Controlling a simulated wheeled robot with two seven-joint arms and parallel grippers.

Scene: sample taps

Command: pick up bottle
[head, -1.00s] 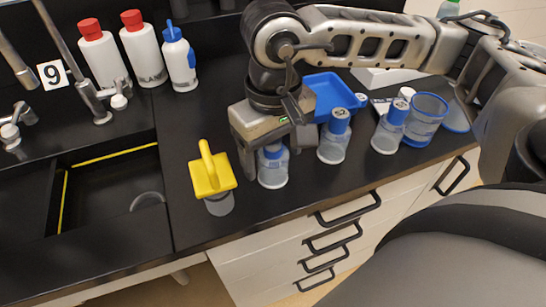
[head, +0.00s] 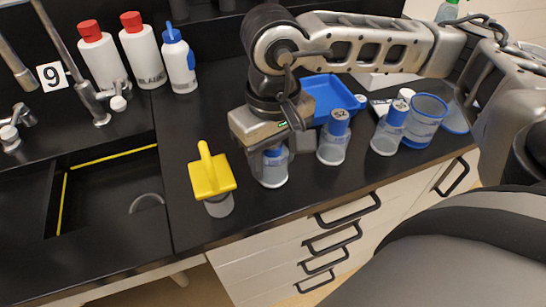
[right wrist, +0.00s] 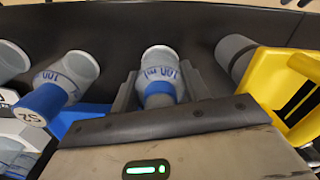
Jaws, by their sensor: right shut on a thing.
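A clear bottle with a blue cap (head: 271,172) stands upright on the black bench near its front edge; my right gripper hides much of its top. My right gripper (head: 275,153) is over it with its fingers shut on the bottle. In the right wrist view the bottle (right wrist: 160,75) sits between the two fingers (right wrist: 159,92), one on each side. Two similar blue-capped bottles stand to the right, one labelled S2 (head: 334,140) and another (head: 389,130) beyond it. My left gripper is not in view.
A blue tray (head: 325,92) and a blue-rimmed beaker (head: 427,118) are behind and to the right. Red-capped bottles (head: 143,52) and a wash bottle (head: 178,62) stand at the back. A sink (head: 105,195) is at left.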

